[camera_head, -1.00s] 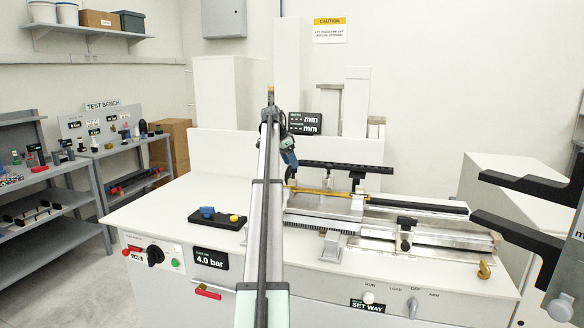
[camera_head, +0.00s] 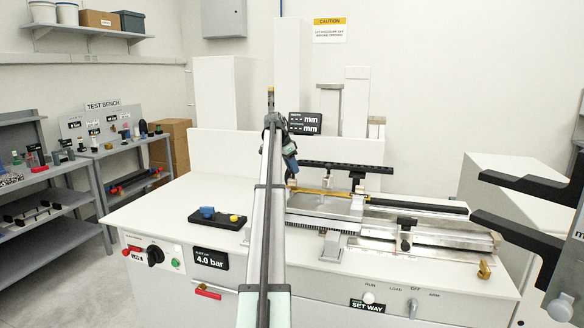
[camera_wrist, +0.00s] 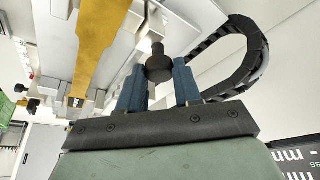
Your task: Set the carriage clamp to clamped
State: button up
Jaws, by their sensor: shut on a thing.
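My gripper (camera_wrist: 158,82) shows two blue fingers in the wrist view. They are shut on a dark round knob (camera_wrist: 158,66) with a narrower stem, between their tips. I cannot tell for sure whether this knob belongs to the carriage clamp. In the head view my gripper (camera_head: 291,168) is at the left end of the machine's slide, beside a gold strip (camera_head: 320,191); the held knob is too small to make out there. The gold strip also shows in the wrist view (camera_wrist: 98,35). A black knob (camera_head: 405,224) stands at the front of the slide rail, apart from my gripper.
A black cable chain (camera_wrist: 240,55) curves right of the fingers. A black beam (camera_head: 345,168) runs behind the slide. A black tray (camera_head: 217,219) with blue and yellow items sits left of my arm. Black forked arms (camera_head: 520,235) reach in from the right. The left tabletop is mostly clear.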

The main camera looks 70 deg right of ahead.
grip_shut()
jog(key=shift+a+f, duration=0.1)
jog(key=shift+a, duration=2)
jog(key=o, duration=0.6)
grip_release()
jog(key=shift+a, duration=0.1)
jog(key=shift+o, duration=0.3)
